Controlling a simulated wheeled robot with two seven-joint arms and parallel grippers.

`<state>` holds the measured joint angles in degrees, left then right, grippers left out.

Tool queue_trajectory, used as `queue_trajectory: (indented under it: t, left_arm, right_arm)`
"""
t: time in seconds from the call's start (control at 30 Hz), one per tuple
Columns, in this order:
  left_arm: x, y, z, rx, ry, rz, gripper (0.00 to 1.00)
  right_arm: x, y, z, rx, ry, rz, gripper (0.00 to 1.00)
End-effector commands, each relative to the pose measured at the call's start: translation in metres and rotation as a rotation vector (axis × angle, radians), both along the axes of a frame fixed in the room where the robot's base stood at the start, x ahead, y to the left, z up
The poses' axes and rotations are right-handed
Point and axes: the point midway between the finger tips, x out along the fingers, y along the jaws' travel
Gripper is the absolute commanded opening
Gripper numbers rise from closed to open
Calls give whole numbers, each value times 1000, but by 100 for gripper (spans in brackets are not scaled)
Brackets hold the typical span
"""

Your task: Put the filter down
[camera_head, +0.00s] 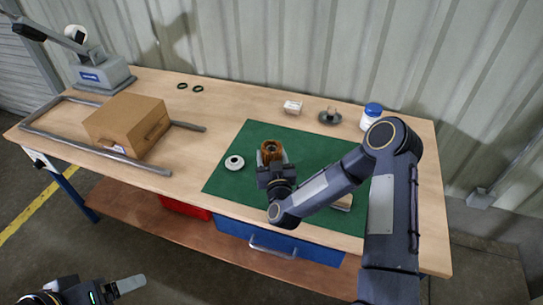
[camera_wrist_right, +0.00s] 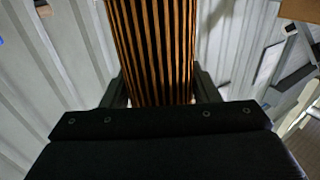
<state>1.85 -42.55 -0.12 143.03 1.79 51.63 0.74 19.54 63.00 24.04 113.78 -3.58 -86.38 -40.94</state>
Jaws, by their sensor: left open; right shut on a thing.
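An orange-brown pleated filter (camera_head: 271,149) is held in my right gripper (camera_head: 270,160) over the green mat (camera_head: 240,147). In the right wrist view the filter (camera_wrist_right: 152,50) stands between the two fingers (camera_wrist_right: 158,88), its pleats running lengthwise. Its lower part is hidden by the gripper in the head view, and I cannot tell whether it touches the mat. My left gripper (camera_head: 125,287) is at the bottom left, away from the table, open and empty. A white ring-shaped cap (camera_head: 234,162) lies on the mat left of the filter.
A cardboard box (camera_head: 128,124) and a grey metal frame (camera_head: 90,148) take up the left of the table. A small white box (camera_head: 292,107), a dark round dish (camera_head: 330,117) and a blue-lidded jar (camera_head: 370,116) stand behind the mat. Two black rings (camera_head: 190,87) lie at the back.

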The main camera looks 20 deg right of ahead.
Motion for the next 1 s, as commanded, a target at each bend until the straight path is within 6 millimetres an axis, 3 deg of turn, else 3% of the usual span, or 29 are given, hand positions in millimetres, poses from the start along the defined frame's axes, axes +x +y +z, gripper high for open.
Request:
queue_trajectory:
  t: [0.77,0.8,0.93,1.0]
  left_arm:
    - [0,0,-17,0,0,0,81]
    - [0,0,-17,0,0,0,81]
    - [0,0,-17,0,0,0,81]
    - [0,0,-18,0,0,0,81]
  right_arm:
    - [-1,0,-15,1,7,0,31]
    - [-1,0,-15,1,9,0,59]
    - [-1,0,-17,1,13,1,76]
    - [-2,0,-18,2,15,1,77]
